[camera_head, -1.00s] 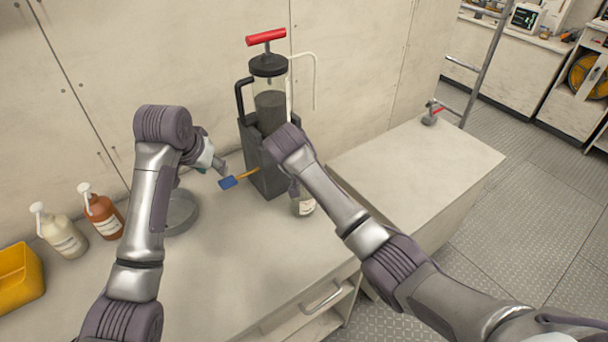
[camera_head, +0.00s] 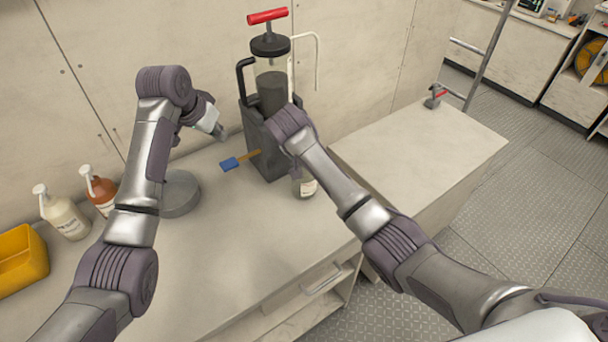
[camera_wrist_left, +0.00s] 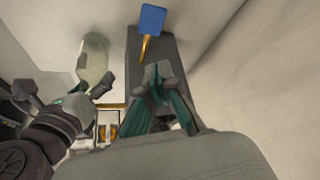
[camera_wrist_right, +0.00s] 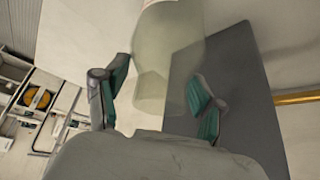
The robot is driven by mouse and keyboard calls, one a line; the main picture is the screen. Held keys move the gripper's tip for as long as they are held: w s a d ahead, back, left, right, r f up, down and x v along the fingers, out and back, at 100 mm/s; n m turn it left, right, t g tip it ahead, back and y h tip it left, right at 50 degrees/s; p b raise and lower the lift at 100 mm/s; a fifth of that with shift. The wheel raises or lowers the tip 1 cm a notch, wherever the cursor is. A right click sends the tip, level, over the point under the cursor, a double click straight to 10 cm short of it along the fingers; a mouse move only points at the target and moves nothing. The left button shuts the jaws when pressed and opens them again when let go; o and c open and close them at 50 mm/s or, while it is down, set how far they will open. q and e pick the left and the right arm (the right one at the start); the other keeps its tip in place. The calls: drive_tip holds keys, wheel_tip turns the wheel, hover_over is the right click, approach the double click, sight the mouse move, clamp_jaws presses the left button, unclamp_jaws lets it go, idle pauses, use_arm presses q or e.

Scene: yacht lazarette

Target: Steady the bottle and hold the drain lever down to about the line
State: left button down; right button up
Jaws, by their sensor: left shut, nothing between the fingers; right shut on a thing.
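The drain lever is a blue paddle (camera_head: 230,163) on a brass stem at the lower side of the dark box; it also shows in the left wrist view (camera_wrist_left: 152,20). My left gripper (camera_head: 217,131) is shut and empty, above the lever and apart from it; its fingertips (camera_wrist_left: 165,80) meet in its wrist view. The pale translucent bottle (camera_head: 305,186) stands on the counter beside the box. My right gripper (camera_wrist_right: 158,95) is shut on the bottle (camera_wrist_right: 165,45), a finger on each side; in the head view its wrist hides it. I cannot make out the line.
The dark box (camera_head: 246,128) holds a clear cylinder with a red handle (camera_head: 267,16). Two pump bottles (camera_head: 62,212) and a yellow bin (camera_head: 20,258) stand at left. The counter's front is clear.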

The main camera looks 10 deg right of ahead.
sight(228, 165)
use_arm(q)
drive_tip(key=shift+w+d+f, duration=0.1)
drive_tip(key=shift+w+f, duration=0.05)
drive_tip(key=shift+f, duration=1.5)
drive_tip(key=shift+w+f, duration=0.15)
drive_tip(key=shift+f, duration=1.45)
drive_tip(key=shift+s+f, duration=0.1)
drive_tip(key=shift+f, duration=2.05)
idle(2.6)
